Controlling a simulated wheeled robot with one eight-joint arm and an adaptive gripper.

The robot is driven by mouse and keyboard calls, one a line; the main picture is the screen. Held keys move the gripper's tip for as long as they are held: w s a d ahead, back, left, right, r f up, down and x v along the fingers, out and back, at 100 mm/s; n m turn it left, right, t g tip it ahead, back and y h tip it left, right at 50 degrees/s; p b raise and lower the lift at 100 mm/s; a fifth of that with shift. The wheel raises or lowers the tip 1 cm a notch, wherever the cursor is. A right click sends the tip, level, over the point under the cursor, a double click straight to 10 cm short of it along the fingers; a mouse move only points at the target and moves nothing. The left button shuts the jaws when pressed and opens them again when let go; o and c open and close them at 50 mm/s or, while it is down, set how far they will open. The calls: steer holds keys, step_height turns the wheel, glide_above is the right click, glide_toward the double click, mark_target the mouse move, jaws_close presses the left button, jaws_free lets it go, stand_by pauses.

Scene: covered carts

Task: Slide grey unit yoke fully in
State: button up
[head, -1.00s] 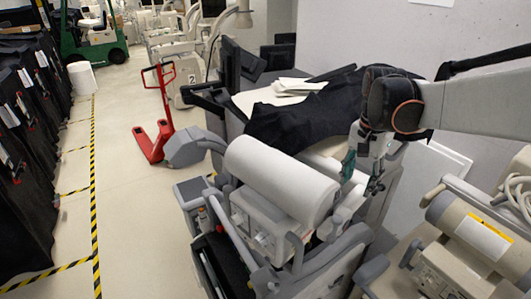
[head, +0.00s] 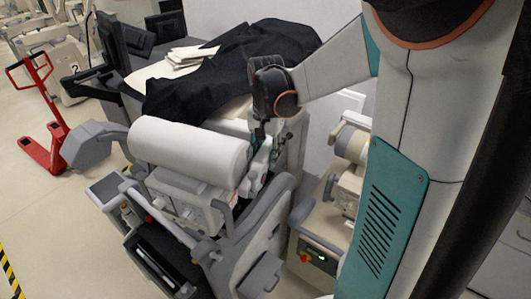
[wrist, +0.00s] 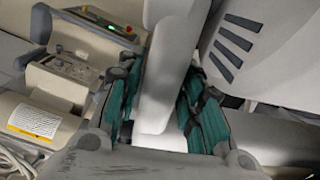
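The grey unit (head: 185,190) stands on a cart in the middle of the head view, under a thick white roll (head: 190,152). I take the pale grey arm at its right end (head: 256,172) to be its yoke. My gripper (head: 259,135) is at the upper end of that arm. In the wrist view, the teal-padded fingers of my gripper (wrist: 162,110) stand apart, one on each side of a pale grey bar (wrist: 165,75). The bar nearly fills the space between them. Whether both pads press on it is unclear. The fingertips are partly hidden.
A black cloth (head: 225,70) covers the back of the cart. Another beige unit (head: 340,190) stands close on the right, with a panel (head: 318,258). A red pallet jack (head: 45,130) stands at the left. The floor at the lower left is clear.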

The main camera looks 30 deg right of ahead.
jaws_close()
steer(key=w+d+b, duration=0.3)
steer(key=w+d, duration=0.4)
steer(key=d, duration=0.4)
steer(key=shift+w, duration=0.15)
steer(key=o, duration=0.6)
jaws_free()
steer(key=shift+a, duration=0.15)
step_height(320, 180, up, 12)
